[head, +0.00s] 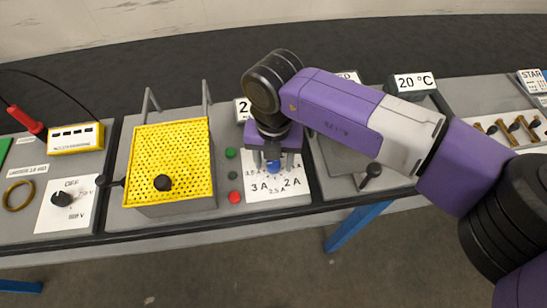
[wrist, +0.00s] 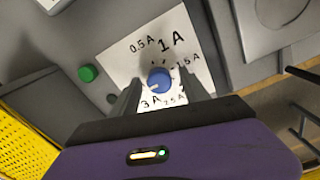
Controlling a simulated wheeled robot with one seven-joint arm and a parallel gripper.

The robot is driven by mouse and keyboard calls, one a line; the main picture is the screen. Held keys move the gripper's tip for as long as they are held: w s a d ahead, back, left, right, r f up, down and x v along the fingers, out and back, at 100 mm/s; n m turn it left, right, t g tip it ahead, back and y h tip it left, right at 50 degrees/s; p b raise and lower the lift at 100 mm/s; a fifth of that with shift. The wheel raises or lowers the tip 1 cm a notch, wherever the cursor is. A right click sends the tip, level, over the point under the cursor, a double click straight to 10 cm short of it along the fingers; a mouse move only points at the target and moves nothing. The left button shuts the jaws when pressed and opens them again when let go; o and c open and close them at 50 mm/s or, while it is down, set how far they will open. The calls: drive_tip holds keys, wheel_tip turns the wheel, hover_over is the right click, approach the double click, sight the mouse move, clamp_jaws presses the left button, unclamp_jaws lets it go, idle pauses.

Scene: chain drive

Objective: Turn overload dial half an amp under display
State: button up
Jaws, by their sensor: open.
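The overload dial is a blue knob (wrist: 159,80) on a white scale plate (wrist: 122,62) marked in amps; the knob also shows in the head view (head: 273,167). Its pale mark seems to point lower left, near the 3 A label, but it is small. My gripper (wrist: 160,88) is open, pointing down, with one finger on each side of the knob. I cannot tell whether the fingers touch it. The 2 A label is hidden in the wrist view. A white display (head: 241,109) stands behind my wrist; only a "2" shows, the rest is hidden.
Left of the plate are a green button (head: 231,153) and a red button (head: 235,197). A yellow perforated guard (head: 170,150) with upright posts stands further left. A black-knobbed lever (head: 371,171) is to the right. A 20 °C display (head: 414,82) stands behind.

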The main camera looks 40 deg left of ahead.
clamp_jaws()
